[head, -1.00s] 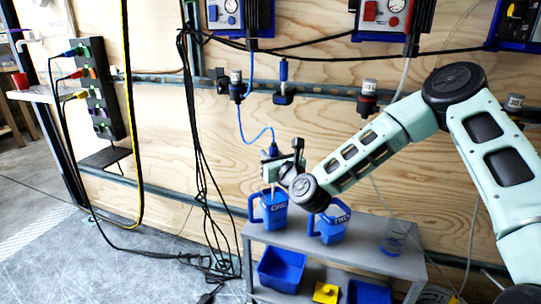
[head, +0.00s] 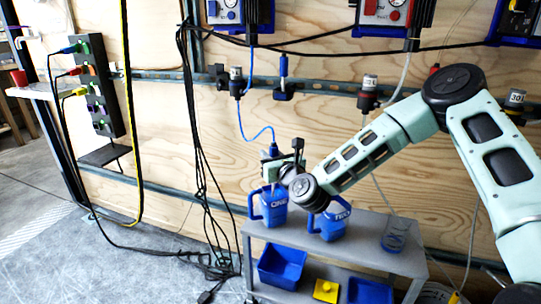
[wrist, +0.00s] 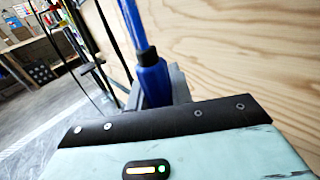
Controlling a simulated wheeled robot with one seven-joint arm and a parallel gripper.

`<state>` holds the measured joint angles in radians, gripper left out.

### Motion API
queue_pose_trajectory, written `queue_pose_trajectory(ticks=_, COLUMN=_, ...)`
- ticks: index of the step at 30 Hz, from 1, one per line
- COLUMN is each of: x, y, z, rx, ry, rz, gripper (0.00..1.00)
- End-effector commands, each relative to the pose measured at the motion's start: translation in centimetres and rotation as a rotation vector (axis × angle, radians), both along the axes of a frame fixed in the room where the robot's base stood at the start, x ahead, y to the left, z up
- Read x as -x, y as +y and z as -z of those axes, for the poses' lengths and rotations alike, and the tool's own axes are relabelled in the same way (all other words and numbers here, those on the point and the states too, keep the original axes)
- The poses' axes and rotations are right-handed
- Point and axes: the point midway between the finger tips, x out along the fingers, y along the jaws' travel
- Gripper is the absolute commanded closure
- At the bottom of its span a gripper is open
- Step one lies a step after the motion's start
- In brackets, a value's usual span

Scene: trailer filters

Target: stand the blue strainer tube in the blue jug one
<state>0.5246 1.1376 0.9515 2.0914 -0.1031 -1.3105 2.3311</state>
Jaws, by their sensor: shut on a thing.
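My gripper (head: 272,171) is over the blue jug one (head: 270,212), which stands upright on the left of the grey bench and is marked ONE. It is shut on the blue strainer tube (wrist: 152,78), a blue body with a thinner blue hose running up from its top in the wrist view. The tube is about upright. Its lower part reaches down to the mouth of jug one in the head view; how deep it sits inside cannot be told. The gripper covers much of the tube in the head view.
A second blue jug (head: 332,226), marked TWO, stands to the right, close to my arm. A clear beaker (head: 395,237) is further right. Blue bins (head: 281,268) and a yellow block (head: 326,291) are on the lower shelf. A blue hose (head: 243,125) loops down from the wall.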

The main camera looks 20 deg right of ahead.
Motion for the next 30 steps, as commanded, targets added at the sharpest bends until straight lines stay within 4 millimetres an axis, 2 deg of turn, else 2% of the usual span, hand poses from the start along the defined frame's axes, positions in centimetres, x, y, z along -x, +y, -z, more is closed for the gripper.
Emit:
queue_pose_trajectory(ticks=1, x=0.0, y=0.0, z=-0.1, rx=0.000, ry=-0.001, rz=0.000, gripper=1.00)
queue_pose_trajectory(ticks=2, x=0.0, y=0.0, z=-0.1, rx=0.000, ry=-0.001, rz=0.000, gripper=0.76)
queue_pose_trajectory(ticks=4, x=0.0, y=0.0, z=-0.1, rx=0.000, ry=-0.001, rz=0.000, gripper=0.56)
queue_pose_trajectory(ticks=5, x=0.0, y=0.0, z=0.0, rx=0.000, ry=-0.001, rz=0.000, gripper=0.53)
queue_pose_trajectory(ticks=13, x=0.1, y=0.0, z=0.0, rx=0.000, ry=0.001, rz=0.000, gripper=0.53)
queue_pose_trajectory(ticks=17, x=0.9, y=-0.2, z=0.0, rx=0.000, ry=0.002, rz=0.001, gripper=0.53)
queue_pose_trajectory(ticks=20, x=2.4, y=-0.4, z=-0.1, rx=0.000, ry=0.003, rz=-0.001, gripper=0.53)
queue_pose_trajectory(ticks=30, x=10.3, y=-1.5, z=0.0, rx=-0.001, ry=0.005, rz=-0.003, gripper=0.53)
